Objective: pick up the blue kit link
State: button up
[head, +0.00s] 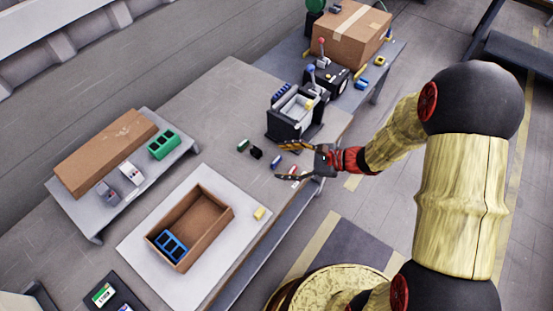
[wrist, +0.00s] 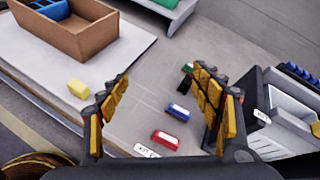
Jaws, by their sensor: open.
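The blue kit link (head: 277,161) is a small blue block with a white label, lying on the grey table. In the wrist view, the blue link (wrist: 178,112) lies between the lines of my two fingers, closer to the right one. My gripper (head: 279,160) is open and empty, with its fingers spread on either side of the link in the head view. It also shows open in the wrist view (wrist: 160,74). A red link (wrist: 165,139) with a white label lies nearer to the palm. I cannot tell my gripper's height above the table.
A grey-and-black machine (head: 295,112) stands close beside my gripper. Dark green (head: 243,145) and black (head: 256,153) pieces lie left of the blue link. A yellow block (head: 259,213) lies near an open brown box (head: 222,212) on a white mat.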

aim_at(277, 160)
jog(key=w+d+f+m+t, duration=0.1)
jog(key=f+m, duration=0.1)
jog(key=f, duration=0.1)
jog(key=w+d+f+m+t, duration=0.1)
jog(key=f+m, duration=0.1)
jog(key=f, duration=0.2)
jog(key=w+d+f+m+t+h, duration=0.1)
jog(key=f+m, duration=0.2)
jog(key=shift+w+d+f+t+p, duration=0.25)
jog(key=shift+w+d+t+p, duration=0.05)
jog(key=shift+d+t+p, duration=0.1)
jog(key=x, duration=0.2)
jog(key=shift+w+a+f+b, duration=0.15)
jog(key=shift+w+b, duration=0.05)
jog(key=shift+b, duration=0.1)
jog(key=x, duration=0.1)
jog(key=b+x, duration=0.1)
jog(key=x, duration=0.3)
jog(key=shift+w+r, duration=0.25)
jog(key=shift+w, duration=0.05)
jog(key=shift+c, duration=0.4)
jog(key=c, duration=1)
jog(key=shift+o, duration=0.2)
jog(key=shift+r, duration=0.1)
